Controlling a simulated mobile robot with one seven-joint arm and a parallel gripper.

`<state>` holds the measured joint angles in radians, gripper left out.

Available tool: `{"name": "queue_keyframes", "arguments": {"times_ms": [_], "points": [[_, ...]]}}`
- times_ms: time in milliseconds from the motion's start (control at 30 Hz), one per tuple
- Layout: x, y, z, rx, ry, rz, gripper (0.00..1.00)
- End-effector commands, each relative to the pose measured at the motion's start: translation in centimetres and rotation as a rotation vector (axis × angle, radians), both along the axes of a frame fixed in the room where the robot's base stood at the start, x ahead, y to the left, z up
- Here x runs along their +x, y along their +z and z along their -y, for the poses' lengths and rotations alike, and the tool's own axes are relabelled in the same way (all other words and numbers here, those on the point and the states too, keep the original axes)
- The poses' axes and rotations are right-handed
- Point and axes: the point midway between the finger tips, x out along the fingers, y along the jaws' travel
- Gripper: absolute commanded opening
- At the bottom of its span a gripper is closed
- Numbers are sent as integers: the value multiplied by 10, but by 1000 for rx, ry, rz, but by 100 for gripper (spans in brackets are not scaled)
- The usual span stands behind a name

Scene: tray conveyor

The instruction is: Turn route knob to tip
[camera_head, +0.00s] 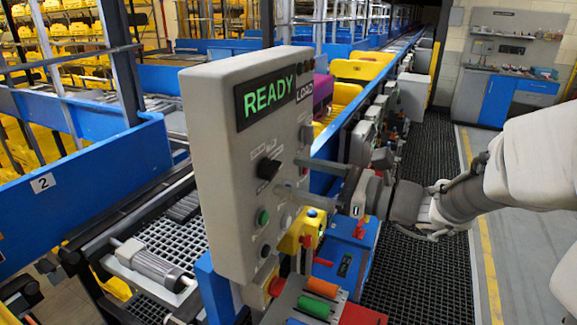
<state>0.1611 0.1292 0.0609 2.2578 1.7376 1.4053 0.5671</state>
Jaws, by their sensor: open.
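A grey control box stands at the centre, its front face (243,205) turned to the right. A black knob (268,168) sits on that face below a lit green "READY" display (267,97). Small labels around the knob are too small to read, and I cannot tell its exact setting. My gripper (291,177) reaches in from the right with its two fingers apart and nothing between them. The fingertips are just right of the knob in the picture, one higher and one lower. I see no contact with the knob; the depth gap is unclear.
A yellow box with a blue button (312,212) is beneath my gripper. Coloured rollers (318,288) are at the bottom. Dark grated floor (425,265) lies right of the conveyor line.

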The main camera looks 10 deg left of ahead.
Motion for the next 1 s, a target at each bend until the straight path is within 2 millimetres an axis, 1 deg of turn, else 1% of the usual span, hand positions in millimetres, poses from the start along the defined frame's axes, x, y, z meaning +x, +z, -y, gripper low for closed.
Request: {"name": "queue_keyframes", "arguments": {"times_ms": [33, 100, 200, 333, 567, 667, 800, 967, 1000], "points": [[2, 1, -8, 0, 3, 0, 90], [5, 1, -16, -1, 2, 1, 90], [8, 1, -24, 0, 2, 1, 90], [10, 0, -29, 0, -1, 1, 90], [10, 0, -29, 0, -1, 1, 90], [10, 0, -29, 0, -1, 1, 74], [10, 0, -29, 0, -1, 1, 49], [10, 0, -29, 0, -1, 1, 20], [10, 0, -29, 0, -1, 2, 13]]}}
